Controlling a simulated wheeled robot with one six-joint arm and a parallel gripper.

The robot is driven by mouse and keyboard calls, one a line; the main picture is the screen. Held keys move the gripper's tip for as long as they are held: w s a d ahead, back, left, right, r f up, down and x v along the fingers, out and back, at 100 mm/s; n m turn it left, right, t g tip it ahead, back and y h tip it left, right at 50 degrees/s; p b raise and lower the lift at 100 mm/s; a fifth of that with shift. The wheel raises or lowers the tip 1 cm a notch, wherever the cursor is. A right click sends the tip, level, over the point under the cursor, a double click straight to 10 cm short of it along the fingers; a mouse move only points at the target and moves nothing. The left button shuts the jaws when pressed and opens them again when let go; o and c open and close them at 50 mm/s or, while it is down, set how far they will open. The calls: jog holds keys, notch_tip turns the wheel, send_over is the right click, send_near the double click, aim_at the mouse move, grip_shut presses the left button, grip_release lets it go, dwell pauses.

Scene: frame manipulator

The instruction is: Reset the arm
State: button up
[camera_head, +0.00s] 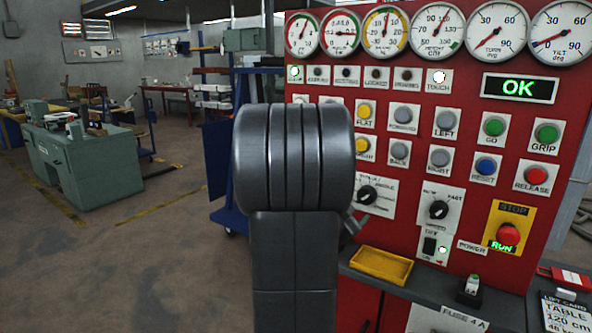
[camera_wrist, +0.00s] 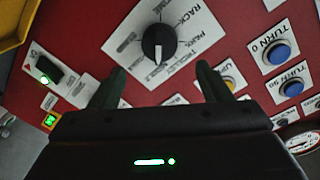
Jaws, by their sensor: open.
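The red control panel (camera_head: 420,75) fills the right of the head view. Its blue RESET button (camera_head: 486,167) sits between the grey RIGHT button (camera_head: 440,157) and the red RELEASE button (camera_head: 536,175). The display (camera_head: 518,88) reads OK in green. My gripper (camera_wrist: 160,87) is open and empty in the wrist view, its two dark fingers apart. A black selector knob (camera_wrist: 158,43) on a white plate with PARK and TROLLEY labels shows beyond the fingertips. Contact with the panel cannot be told. My dark arm hides the panel's left part in the head view.
A red stop button (camera_head: 508,235) on a yellow plate has RUN lit green below. A yellow tray (camera_head: 381,265) lies on the ledge. The power switch (camera_head: 429,246) and speed knob (camera_head: 438,209) are nearby. A green machine (camera_head: 90,160) stands left, with open floor before it.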

aim_at(364, 194)
jog(key=x, duration=0.8)
jog(key=shift+w+d, duration=0.1)
jog(key=shift+d, duration=0.05)
jog(key=shift+a+r+n+p, duration=0.2)
jog(key=shift+r+n+p, duration=0.05)
jog(key=shift+n+p, duration=0.9)
jog(key=n+p, duration=0.4)
jog(key=n, duration=0.2)
jog(key=shift+a+n, duration=0.15)
jog(key=shift+n, duration=0.1)
jog(key=b+v, duration=0.1)
jog(key=v, duration=1.1)
jog(key=shift+f, duration=0.4)
